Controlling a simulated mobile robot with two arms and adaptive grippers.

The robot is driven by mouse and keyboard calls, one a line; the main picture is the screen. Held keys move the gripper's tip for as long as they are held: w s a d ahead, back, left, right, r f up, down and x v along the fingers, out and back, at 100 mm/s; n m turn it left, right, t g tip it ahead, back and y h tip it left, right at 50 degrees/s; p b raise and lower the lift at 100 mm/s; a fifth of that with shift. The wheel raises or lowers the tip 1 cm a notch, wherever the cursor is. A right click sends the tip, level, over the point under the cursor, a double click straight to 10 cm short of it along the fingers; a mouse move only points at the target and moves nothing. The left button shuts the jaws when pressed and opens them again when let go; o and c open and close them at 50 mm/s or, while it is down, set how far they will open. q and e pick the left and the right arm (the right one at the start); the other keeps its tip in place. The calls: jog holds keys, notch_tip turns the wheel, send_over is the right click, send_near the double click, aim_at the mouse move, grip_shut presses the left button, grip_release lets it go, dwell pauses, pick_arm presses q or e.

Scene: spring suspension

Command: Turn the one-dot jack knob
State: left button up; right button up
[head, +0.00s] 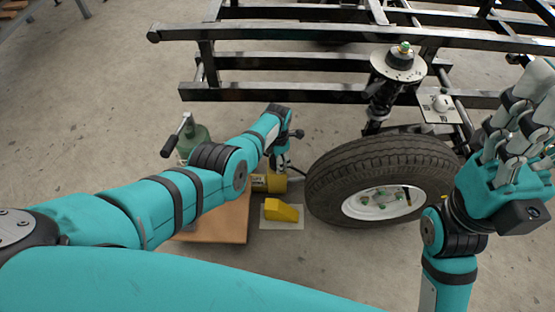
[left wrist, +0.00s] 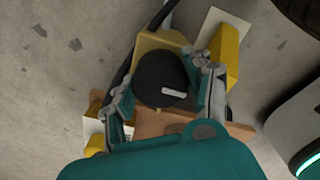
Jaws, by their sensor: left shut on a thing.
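A round black knob (left wrist: 162,80) with a white bar mark sits on a yellow box (left wrist: 158,42) in the left wrist view. In the head view the yellow box (head: 274,184) stands beside the tire, with dark lettering too small to read, and the knob is hidden there. My left gripper (left wrist: 165,88) has a finger on each side of the knob and is shut on it. In the head view my left gripper (head: 281,160) is at the box. I cannot make out a dot. My right gripper (head: 515,140) is raised at the right, away from the box; its closure is unclear.
A wooden board (head: 225,222) lies left. A green cylinder (head: 196,141) stands behind my left arm. A black frame (head: 270,92) spans the back.

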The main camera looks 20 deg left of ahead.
dwell(0.3)
pick_arm(q)
jog(key=o, duration=1.2)
jog(key=shift+w+r, duration=0.1)
jog(key=shift+r, duration=0.8)
notch_tip(320, 180, up, 10)
jog(key=shift+r, duration=0.1)
